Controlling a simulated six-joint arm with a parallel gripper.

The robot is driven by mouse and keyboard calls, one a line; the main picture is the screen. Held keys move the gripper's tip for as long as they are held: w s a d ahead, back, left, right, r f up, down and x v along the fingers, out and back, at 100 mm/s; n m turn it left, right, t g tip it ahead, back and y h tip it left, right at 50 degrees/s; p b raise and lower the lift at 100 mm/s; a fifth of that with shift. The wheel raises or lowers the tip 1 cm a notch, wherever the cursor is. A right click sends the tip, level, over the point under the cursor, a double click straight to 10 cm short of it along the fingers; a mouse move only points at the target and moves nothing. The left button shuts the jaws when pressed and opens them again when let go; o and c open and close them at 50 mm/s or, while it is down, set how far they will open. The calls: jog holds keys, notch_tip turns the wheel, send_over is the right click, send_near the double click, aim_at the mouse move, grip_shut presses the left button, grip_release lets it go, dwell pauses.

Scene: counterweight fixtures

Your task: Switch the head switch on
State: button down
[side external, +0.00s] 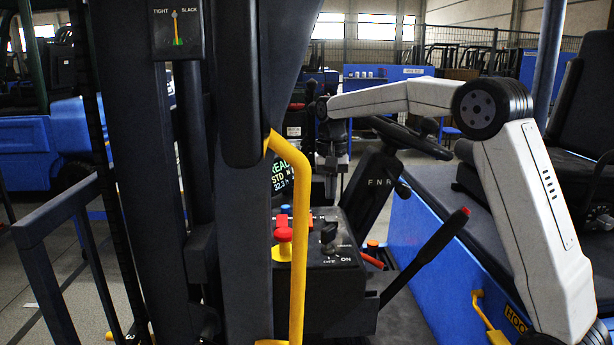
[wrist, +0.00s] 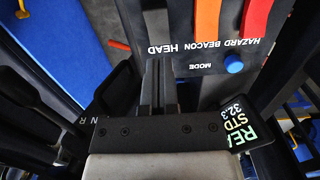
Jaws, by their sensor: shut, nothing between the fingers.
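The head switch (wrist: 155,28) is a dark grey rocker at the top of the wrist view, above the white HEAD label (wrist: 160,50). My gripper (wrist: 160,64) is shut and empty, its fingers pointing at that label, just short of the switch in the picture. I cannot tell whether they touch the panel. In the side external view, my gripper (side external: 331,196) points down behind the control console (side external: 335,280). I cannot make out the head switch there, nor tell its position.
The orange beacon switch (wrist: 207,18) and red hazard switch (wrist: 256,22) stand beside the head switch. A blue MODE button (wrist: 233,64) and a display (wrist: 240,122) are close by. A yellow grab bar (side external: 299,260), steering wheel (side external: 415,138) and black lever (side external: 425,255) surround the console.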

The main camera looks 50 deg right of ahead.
aim_at(330, 217)
notch_tip(330, 217, up, 10)
jog(key=w+d, duration=0.1)
jog(key=shift+w+d+f, duration=0.15)
jog(key=shift+w+f, duration=0.05)
dwell(0.3)
dwell(0.4)
jog(key=s+a+f+n+g+h, duration=0.1)
jog(key=s+a+f+n, duration=0.6)
jog(key=s+f, duration=0.4)
jog(key=s+a+f+n+g+h, duration=0.2)
jog(key=s+a+f+n, duration=0.4)
jog(key=s+a+f, duration=0.55)
jog(key=w+d+f+m+t+y, duration=0.1)
jog(key=d+f+m+t+y, duration=0.1)
jog(key=d+f+m+t, duration=0.2)
jog(key=shift+w+f+t+y, duration=0.35)
jog(key=shift+f+t+y, duration=0.1)
jog(key=shift+t, duration=0.45)
